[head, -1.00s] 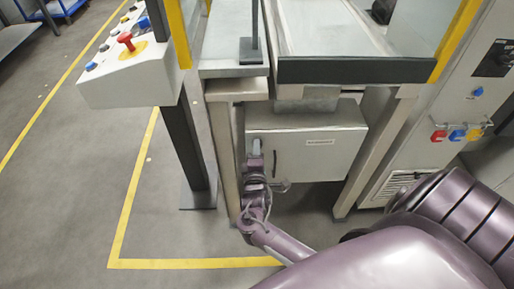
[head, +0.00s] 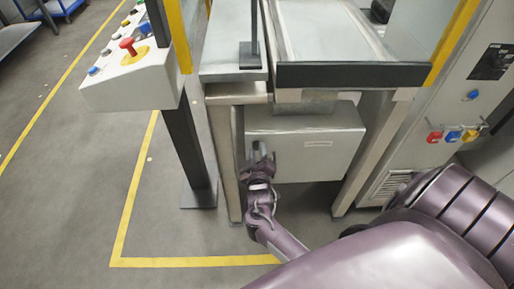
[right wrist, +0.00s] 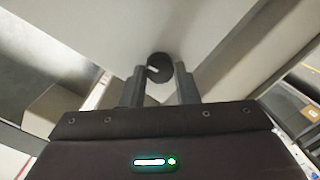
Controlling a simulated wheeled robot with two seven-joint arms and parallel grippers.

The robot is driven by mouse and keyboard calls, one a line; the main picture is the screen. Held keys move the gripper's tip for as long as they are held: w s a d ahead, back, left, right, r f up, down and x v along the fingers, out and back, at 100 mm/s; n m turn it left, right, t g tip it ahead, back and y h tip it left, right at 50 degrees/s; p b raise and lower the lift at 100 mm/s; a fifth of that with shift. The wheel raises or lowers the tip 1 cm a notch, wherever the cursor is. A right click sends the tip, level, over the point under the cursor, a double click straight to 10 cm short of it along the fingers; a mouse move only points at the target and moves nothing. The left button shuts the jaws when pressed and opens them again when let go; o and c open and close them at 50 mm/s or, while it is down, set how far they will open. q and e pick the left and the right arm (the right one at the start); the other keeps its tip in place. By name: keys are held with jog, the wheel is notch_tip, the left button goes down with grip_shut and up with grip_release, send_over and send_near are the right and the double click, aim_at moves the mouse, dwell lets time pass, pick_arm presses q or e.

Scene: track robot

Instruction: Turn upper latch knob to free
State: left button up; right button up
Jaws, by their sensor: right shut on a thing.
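The grey cabinet (head: 320,155) hangs under the conveyor, with a small label on its front. My right gripper (head: 262,160) is at the left part of the cabinet front, reaching up from below. In the right wrist view a round black latch knob (right wrist: 160,66) with a pale mark sits on the cabinet panel (right wrist: 150,25). It is between the two dark fingertips of my right gripper (right wrist: 161,72), which are shut on it. In the head view the knob is hidden behind the gripper. My left gripper is not in view.
A metal leg (head: 224,160) stands close left of my right gripper, and another leg (head: 372,150) is right of the cabinet. A control panel (head: 130,75) with a red button is at left. Open floor (head: 60,200) lies left of the yellow line.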

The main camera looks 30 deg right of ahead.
jog(key=shift+m, duration=0.6)
jog(key=o, duration=1)
jog(key=shift+s, duration=0.1)
jog(key=v, duration=0.7)
jog(key=shift+s+a, duration=0.15)
jog(key=shift+s, duration=0.15)
